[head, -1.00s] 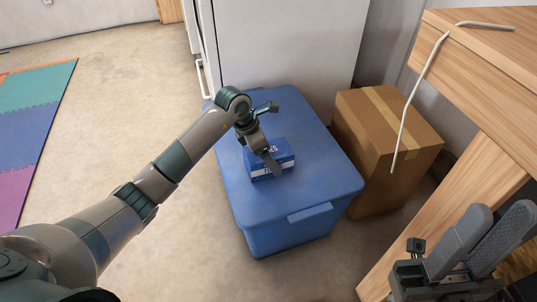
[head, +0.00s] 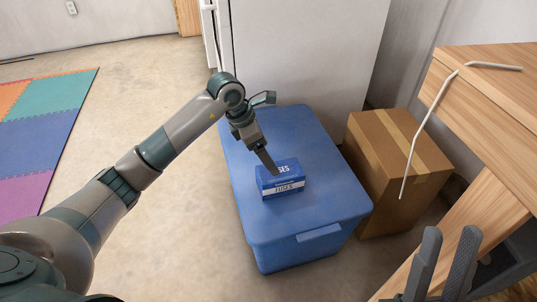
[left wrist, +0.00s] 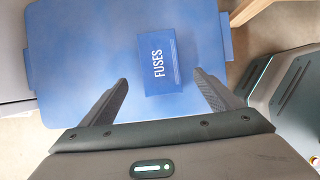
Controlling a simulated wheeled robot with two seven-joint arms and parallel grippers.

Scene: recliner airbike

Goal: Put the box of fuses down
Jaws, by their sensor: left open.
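The box of fuses (head: 282,184) is a small blue carton with white lettering. It rests on the lid of a large blue storage bin (head: 306,218). In the left wrist view the box (left wrist: 160,60) lies beyond and between the fingers, and the bin lid (left wrist: 85,50) shows around it. My left gripper (head: 268,160) is just above and behind the box in the head view. In the left wrist view its jaws (left wrist: 163,92) are spread wide and empty. My right gripper (head: 444,262) is at the lower right, its two fingers apart with nothing between them.
A cardboard box (head: 400,170) stands right of the bin. A wooden table (head: 490,110) with a bent white rod (head: 428,125) is at the right. A white cabinet or appliance (head: 305,55) stands behind the bin. Coloured foam mats (head: 50,130) lie left, with bare floor between.

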